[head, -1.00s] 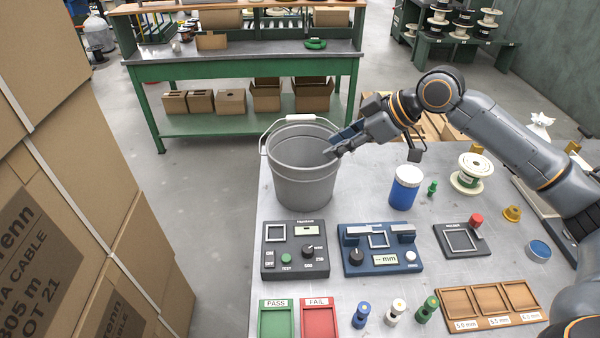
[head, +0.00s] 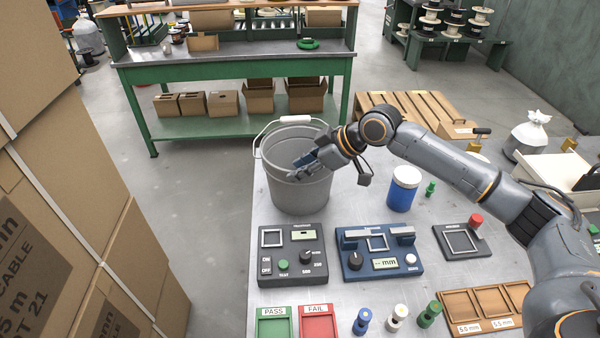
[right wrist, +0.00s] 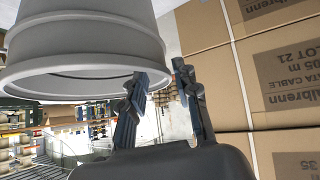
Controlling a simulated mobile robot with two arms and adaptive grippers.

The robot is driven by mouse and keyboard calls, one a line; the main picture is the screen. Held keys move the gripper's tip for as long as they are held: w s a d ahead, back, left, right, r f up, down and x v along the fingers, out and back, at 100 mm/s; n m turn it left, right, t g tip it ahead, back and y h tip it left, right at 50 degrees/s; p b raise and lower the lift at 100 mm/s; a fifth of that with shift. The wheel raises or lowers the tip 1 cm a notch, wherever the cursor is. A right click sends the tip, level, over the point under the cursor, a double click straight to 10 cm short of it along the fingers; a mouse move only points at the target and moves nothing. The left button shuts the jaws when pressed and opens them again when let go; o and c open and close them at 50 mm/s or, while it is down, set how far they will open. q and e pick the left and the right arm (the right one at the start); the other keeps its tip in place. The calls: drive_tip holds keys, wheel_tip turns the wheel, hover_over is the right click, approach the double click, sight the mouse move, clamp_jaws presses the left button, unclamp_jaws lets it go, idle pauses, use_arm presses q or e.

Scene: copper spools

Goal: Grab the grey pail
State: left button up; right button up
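The grey pail (head: 285,200) stands upright at the table's far left corner, its white-gripped handle (head: 299,119) raised at the back of the rim. My right gripper (head: 297,172) shows in front of the pail's right side, its fingers overlapping the pail's wall and pointing left. In the right wrist view the pail (right wrist: 80,45) appears upside down at the upper left. One finger overlaps the pail's edge; contact cannot be told. My left gripper is not in view.
A blue jar (head: 403,190) with a white lid stands right of the pail. A dark tester (head: 292,255) and a blue gauge (head: 378,262) lie in front of it. Stacked cartons (head: 100,230) rise at left, beyond a strip of floor. A green workbench (head: 235,75) stands behind.

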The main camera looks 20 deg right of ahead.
sight(290, 184)
drive_tip(key=p+x, duration=0.1)
drive_tip(key=x, duration=0.3)
drive_tip(key=shift+f, duration=0.15)
clamp_jaws()
